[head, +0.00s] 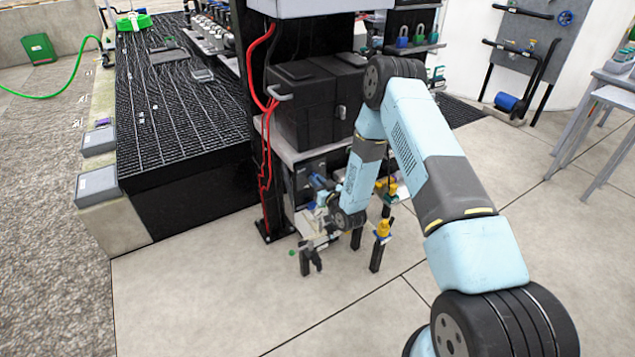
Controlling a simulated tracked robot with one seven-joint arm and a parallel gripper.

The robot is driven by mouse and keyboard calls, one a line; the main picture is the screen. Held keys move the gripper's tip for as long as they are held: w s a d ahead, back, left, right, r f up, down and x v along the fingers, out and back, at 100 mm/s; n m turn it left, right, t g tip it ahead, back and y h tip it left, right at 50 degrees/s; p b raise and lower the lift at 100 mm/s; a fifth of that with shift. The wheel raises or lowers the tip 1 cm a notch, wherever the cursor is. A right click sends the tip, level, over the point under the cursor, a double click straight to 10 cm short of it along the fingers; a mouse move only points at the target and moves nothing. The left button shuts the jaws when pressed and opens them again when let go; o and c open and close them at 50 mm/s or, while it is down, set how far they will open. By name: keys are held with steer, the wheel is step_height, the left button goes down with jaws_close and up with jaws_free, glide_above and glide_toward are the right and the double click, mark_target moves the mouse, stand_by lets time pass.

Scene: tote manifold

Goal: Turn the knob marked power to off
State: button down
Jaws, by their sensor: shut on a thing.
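My arm reaches down from the right to a low bench or rack under the black cabinet. My gripper (311,260) is at the front left of that rack, small in the picture, with its dark fingers pointing down. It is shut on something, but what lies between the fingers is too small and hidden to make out. I cannot pick out a knob marked power or read any marking. My wrist hides part of the rack.
A black cabinet (312,100) stands above the rack, with red hoses (264,140) on its left post. A yellow valve-like part (383,229) stands on a dark post right of my wrist. A black grating platform (175,110) lies left. The paved floor (210,290) in front is clear.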

steer(key=shift+s+a+f+n, duration=0.1)
steer(key=shift+n, duration=2.35)
steer(key=shift+s+a+f+n, duration=0.1)
steer(key=shift+n, duration=2.35)
steer(key=c, duration=1.1)
jaws_free()
steer(key=v, duration=1.3)
steer(key=shift+s+d, duration=0.2)
steer(key=shift+s, duration=0.1)
